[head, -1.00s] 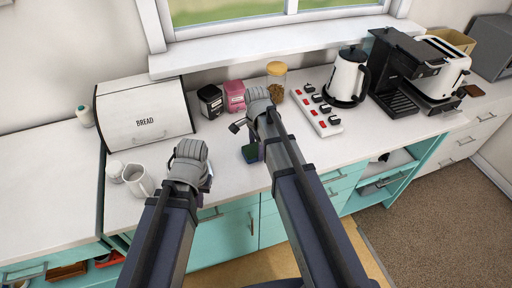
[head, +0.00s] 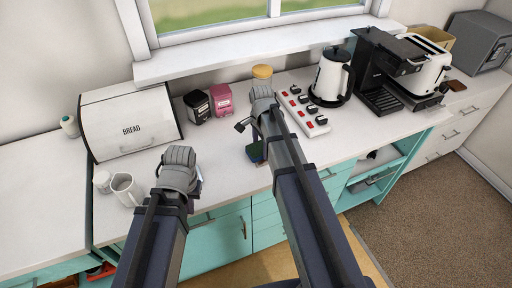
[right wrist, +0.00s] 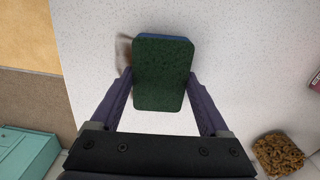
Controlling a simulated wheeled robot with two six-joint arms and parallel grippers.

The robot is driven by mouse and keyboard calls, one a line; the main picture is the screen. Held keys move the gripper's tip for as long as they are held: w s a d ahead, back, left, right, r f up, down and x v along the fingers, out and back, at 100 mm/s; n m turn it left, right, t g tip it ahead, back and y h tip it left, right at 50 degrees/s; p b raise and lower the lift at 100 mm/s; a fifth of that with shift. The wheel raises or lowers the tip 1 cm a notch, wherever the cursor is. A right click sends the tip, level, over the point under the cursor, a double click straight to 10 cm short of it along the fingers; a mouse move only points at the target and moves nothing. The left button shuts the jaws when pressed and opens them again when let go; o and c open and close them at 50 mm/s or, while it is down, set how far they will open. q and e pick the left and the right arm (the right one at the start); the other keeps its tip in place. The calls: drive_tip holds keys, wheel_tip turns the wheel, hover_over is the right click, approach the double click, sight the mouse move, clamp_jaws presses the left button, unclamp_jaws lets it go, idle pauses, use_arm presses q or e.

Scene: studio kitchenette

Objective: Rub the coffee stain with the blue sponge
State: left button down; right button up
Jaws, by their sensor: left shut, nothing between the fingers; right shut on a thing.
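The blue sponge (right wrist: 163,75) has a dark green scouring face turned to the camera, with a blue edge at its far side. My right gripper (right wrist: 160,88) is shut on its two sides, holding it over or on the white counter; contact cannot be told. The brown coffee stain (right wrist: 124,52) shows beside the sponge's left edge, partly hidden by sponge and finger. In the head view, the sponge (head: 254,152) shows below my right wrist, and the stain is not visible. My left gripper (head: 196,190) is shut and empty over the counter's front edge, its fingers mostly hidden.
A bread box (head: 132,125), white pitcher (head: 127,190) and small white jar (head: 102,182) stand left. Black and pink canisters (head: 222,100), a yellow-lidded jar (head: 262,72) and a power strip (head: 302,110) stand behind the right gripper. A kettle (head: 330,78) and coffee machine (head: 378,72) stand right.

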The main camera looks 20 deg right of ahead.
sight(257, 153)
drive_tip(key=shift+d, duration=0.85)
drive_tip(key=shift+d, duration=0.1)
drive_tip(key=shift+w+d, duration=0.15)
drive_tip(key=shift+d, duration=0.8)
drive_tip(key=shift+w+d, duration=0.1)
drive_tip(key=shift+d, duration=0.85)
drive_tip(key=shift+s, duration=0.15)
drive_tip(key=shift+s, duration=1)
drive_tip(key=shift+s+a+f, duration=0.1)
drive_tip(key=shift+s+a, duration=0.05)
drive_tip(key=shift+a, duration=1.9)
drive_tip(key=shift+s+a, duration=0.1)
drive_tip(key=shift+a, duration=1.8)
